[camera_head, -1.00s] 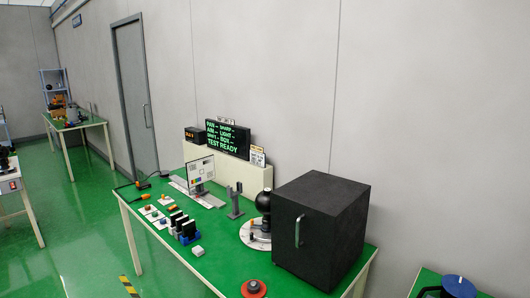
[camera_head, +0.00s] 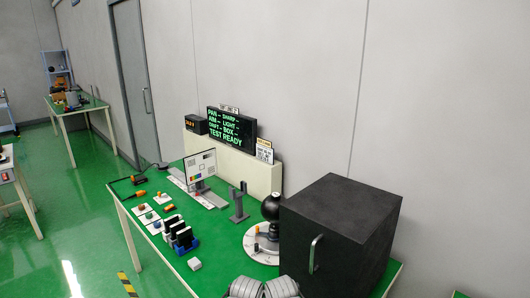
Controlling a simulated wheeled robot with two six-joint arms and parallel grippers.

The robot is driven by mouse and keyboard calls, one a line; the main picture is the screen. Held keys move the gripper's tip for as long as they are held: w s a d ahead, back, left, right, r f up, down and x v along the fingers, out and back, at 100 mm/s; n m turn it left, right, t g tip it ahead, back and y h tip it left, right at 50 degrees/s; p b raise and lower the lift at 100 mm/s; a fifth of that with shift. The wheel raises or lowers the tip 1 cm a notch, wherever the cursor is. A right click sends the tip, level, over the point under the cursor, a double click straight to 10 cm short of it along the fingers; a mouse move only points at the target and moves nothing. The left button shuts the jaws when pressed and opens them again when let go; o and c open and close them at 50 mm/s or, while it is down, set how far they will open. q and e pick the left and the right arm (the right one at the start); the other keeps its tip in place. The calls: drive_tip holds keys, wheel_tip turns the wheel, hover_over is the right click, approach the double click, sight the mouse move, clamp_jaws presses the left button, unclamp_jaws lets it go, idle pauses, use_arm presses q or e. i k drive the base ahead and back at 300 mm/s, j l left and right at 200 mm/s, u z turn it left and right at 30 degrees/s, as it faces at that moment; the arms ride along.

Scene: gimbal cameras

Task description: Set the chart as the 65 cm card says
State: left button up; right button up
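The chart (camera_head: 202,168) is a white upright board with dark and coloured patches on a stand. The stand sits on a pale rail (camera_head: 200,193) on the green table. A small white card with dark print (camera_head: 264,151) stands at the right end of the cream ledge; its text is too small to read. Other white cards (camera_head: 153,220) with small coloured pieces lie at the table's left; I cannot tell which is the 65 cm card. Grey rounded parts, seemingly of my own arms, show at the bottom edge. Neither gripper's fingers show.
A black display (camera_head: 231,132) reading TEST READY stands on the cream ledge (camera_head: 237,167). A large black box (camera_head: 340,238), a black ball on a round white base (camera_head: 262,243), a grey forked stand (camera_head: 239,203) and a blue rack (camera_head: 180,238) crowd the table. A white block (camera_head: 194,264) lies in front.

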sight(200, 167)
drive_tip(key=i+j, duration=0.15)
drive_tip(key=j, duration=0.45)
drive_tip(key=i+j+z, duration=0.1)
drive_tip(key=j, duration=0.55)
drive_tip(key=i+j+z, duration=0.1)
drive_tip(key=j, duration=0.5)
drive_tip(key=i+j, duration=0.15)
drive_tip(key=j, duration=0.5)
drive_tip(key=i+j+z, duration=0.1)
drive_tip(key=j, duration=0.5)
